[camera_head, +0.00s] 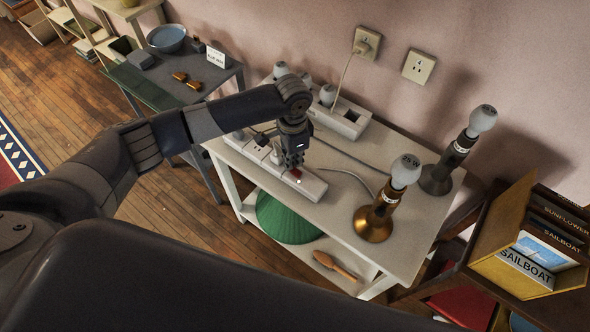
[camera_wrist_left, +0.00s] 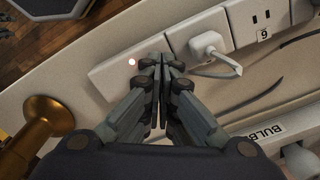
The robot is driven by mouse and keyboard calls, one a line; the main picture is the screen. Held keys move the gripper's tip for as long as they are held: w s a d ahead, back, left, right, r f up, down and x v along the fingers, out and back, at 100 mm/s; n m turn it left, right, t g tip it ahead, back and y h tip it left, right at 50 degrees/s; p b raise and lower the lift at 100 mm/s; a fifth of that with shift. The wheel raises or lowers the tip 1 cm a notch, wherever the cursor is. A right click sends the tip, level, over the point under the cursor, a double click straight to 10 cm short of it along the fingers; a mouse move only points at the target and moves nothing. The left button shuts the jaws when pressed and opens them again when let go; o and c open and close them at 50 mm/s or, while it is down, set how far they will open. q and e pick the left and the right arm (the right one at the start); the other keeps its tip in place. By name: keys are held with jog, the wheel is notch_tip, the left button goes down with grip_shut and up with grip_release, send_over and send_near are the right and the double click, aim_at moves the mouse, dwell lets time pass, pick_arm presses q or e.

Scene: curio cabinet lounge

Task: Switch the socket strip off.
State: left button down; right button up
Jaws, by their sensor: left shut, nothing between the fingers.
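The white socket strip (camera_head: 312,187) lies on the white table in the head view. In the left wrist view the strip (camera_wrist_left: 108,75) runs from centre-left to the upper right, with a white plug (camera_wrist_left: 208,44) in one socket. The fingers hide part of the strip. My right gripper is not in view.
Two lamp bases with bulbs, one brass (camera_head: 374,222) and one dark (camera_head: 437,179), stand on the table's right side. A white bulb box (camera_head: 345,122) is behind the strip. A cable (camera_head: 345,172) crosses the tabletop. A green shade (camera_head: 285,220) is on the lower shelf.

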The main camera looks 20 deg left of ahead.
pick_arm(q)
jog(key=shift+f+b, duration=0.4)
jog(key=shift+f, duration=0.7)
dwell(0.3)
jog(key=shift+s, duration=0.1)
notch_tip(320, 180, up, 7)
jog(key=p, duration=0.8)
dwell(0.5)
